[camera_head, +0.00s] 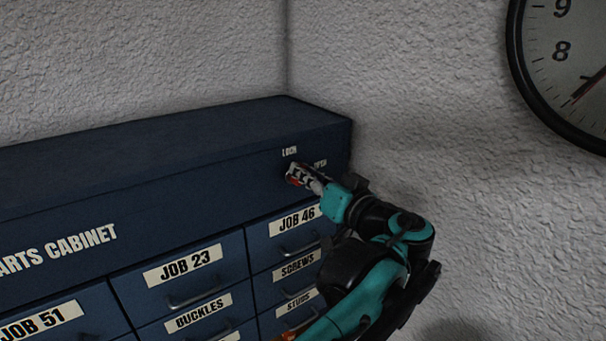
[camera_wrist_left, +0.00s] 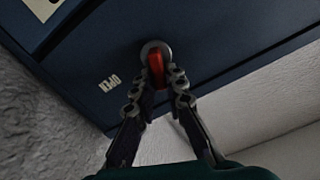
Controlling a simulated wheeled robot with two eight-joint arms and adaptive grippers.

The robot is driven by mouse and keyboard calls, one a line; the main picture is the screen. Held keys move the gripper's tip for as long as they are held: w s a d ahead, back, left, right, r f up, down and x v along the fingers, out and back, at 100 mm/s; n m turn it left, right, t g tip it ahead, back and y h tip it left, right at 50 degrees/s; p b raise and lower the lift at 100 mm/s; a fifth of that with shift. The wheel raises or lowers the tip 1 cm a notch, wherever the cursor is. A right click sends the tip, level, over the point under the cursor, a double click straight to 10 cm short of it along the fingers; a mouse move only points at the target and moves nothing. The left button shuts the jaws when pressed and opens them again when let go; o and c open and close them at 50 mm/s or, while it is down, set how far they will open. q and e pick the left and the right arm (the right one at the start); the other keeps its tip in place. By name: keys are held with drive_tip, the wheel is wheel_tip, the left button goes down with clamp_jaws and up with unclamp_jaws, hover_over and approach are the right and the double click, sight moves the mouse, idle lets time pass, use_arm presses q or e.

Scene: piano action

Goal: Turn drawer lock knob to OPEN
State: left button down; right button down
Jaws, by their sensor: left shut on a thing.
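The drawer lock knob is on the upper right front of the blue parts cabinet (camera_head: 120,190). In the left wrist view the knob (camera_wrist_left: 156,66) has a red grip on a round grey base. My left gripper (camera_head: 298,176) reaches it from the lower right, and in the left wrist view its fingers (camera_wrist_left: 157,84) are closed on both sides of the red grip. A white LOCK label (camera_head: 290,151) sits above the knob. An OPEN label (camera_head: 320,163) is to its right, and also shows in the left wrist view (camera_wrist_left: 108,85). In the head view the fingers mostly hide the knob. My right gripper is out of view.
Labelled drawers with handles, such as JOB 23 (camera_head: 182,266) and JOB 46 (camera_head: 297,220), lie below the knob. My left arm covers part of the right column. A textured wall (camera_head: 430,110) with a round clock (camera_head: 570,65) stands at right. The cabinet top is bare.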

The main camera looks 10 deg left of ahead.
use_arm(q)
drive_tip(key=shift+w+d+f+m+b, duration=0.15)
drive_tip(key=shift+f+m+b, duration=0.15)
drive_tip(key=shift+m, duration=2)
drive_tip(key=shift+w+d+f+m+b, duration=0.2)
drive_tip(key=shift+f+m+b, duration=0.15)
drive_tip(key=shift+m, duration=1.95)
drive_tip(key=shift+w+d+f+m+b, duration=0.15)
drive_tip(key=shift+f+m+b, duration=0.15)
drive_tip(key=shift+m, duration=2)
drive_tip(key=c, duration=1.6)
unclamp_jaws()
drive_tip(key=shift+o, duration=0.2)
drive_tip(key=v, duration=1.2)
